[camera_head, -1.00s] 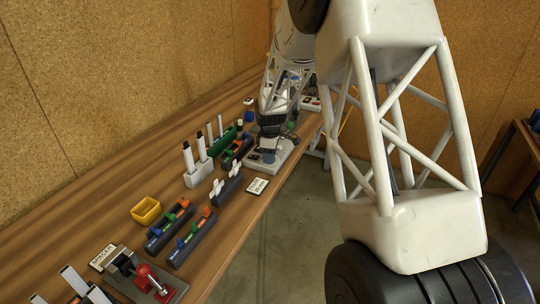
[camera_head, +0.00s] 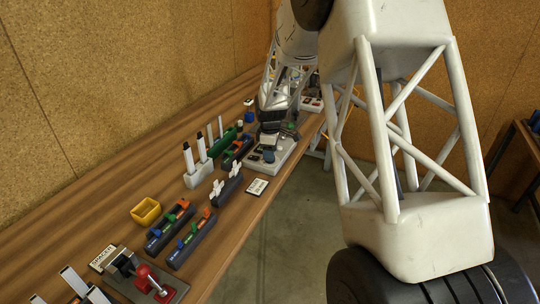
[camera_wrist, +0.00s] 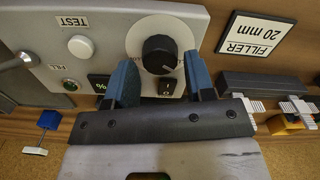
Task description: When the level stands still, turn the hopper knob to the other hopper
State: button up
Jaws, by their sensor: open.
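The black round knob (camera_wrist: 160,55) sits on a white dial disc on the light grey panel (camera_wrist: 210,22) in the wrist view. My gripper (camera_wrist: 161,62) is open, with one blue finger on each side of the knob and gaps showing between. I cannot tell how far down the fingers reach along it. A dark display with a "%" sign (camera_wrist: 99,86) is partly hidden by the left finger, and no reading shows. In the head view my gripper (camera_head: 268,148) is over the panel (camera_head: 282,158), hiding the knob. I cannot make out the hoppers.
The panel also carries a white TEST button (camera_wrist: 80,46), a green FILL button (camera_wrist: 70,85) and a small black switch (camera_wrist: 166,88). A "FILLER 20 mm" sign (camera_wrist: 256,40) lies beside it. Racks and a yellow bin (camera_head: 146,211) stand along the bench.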

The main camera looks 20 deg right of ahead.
jog(key=shift+r, duration=3)
jog(key=shift+r, duration=0.1)
jog(key=shift+s+a+r, duration=0.15)
jog(key=shift+s+r, duration=0.05)
jog(key=shift+s, duration=0.1)
jog(key=s+a+r+m+t, duration=0.1)
jog(key=s+a+r+m, duration=0.2)
jog(key=s+r, duration=0.55)
jog(key=s+a+r+m, duration=0.3)
jog(key=s+r, duration=0.2)
jog(key=s, duration=0.7)
jog(key=s+a+m, duration=0.2)
jog(key=s+m, duration=0.1)
jog(key=s, duration=0.9)
jog(key=s+a+m+t, duration=0.1)
jog(key=s+a+m, duration=0.1)
jog(key=s, duration=1)
jog(key=shift+s+a+m+t, duration=0.15)
jog(key=shift+s+m+t, duration=0.2)
jog(key=shift+m, duration=0.25)
